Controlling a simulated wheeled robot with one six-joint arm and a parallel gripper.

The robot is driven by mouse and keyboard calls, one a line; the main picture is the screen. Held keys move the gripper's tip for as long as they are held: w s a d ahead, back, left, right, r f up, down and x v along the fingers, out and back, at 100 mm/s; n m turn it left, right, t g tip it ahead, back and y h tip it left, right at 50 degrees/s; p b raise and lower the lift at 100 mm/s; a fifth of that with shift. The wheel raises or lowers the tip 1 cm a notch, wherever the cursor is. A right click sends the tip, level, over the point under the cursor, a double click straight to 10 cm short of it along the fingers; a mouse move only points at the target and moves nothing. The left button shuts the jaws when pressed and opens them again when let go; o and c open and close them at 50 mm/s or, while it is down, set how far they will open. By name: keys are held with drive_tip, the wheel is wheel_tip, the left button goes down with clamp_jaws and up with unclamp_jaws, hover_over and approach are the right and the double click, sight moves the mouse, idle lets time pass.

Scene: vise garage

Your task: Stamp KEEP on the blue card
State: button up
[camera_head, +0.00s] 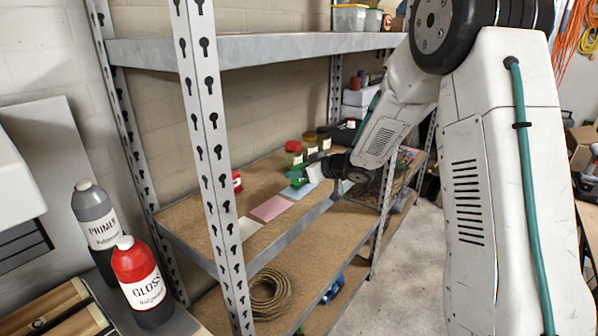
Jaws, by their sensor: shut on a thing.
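The blue card (298,192) lies flat on the brown shelf board, at the far end of a row of cards. My gripper (305,174) is just above it, reaching in from the right. It is shut on a small green thing (297,178), which looks like a stamp; any word on it is too small to read. I cannot tell whether the green thing touches the card. A pink card (271,208) and a white card (249,228) lie nearer. A small red thing (237,181) with a white label stands behind the cards.
Jars (294,152) stand on the shelf board (195,218) behind my gripper. A metal upright (205,130) and an upper shelf (260,48) frame the space. Rope (270,293) lies below. Primer (97,230) and gloss (140,280) bottles stand at the left.

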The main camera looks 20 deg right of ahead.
drive_tip(key=shift+f, duration=0.55)
idle(0.9)
drive_tip(key=shift+r, duration=3.55)
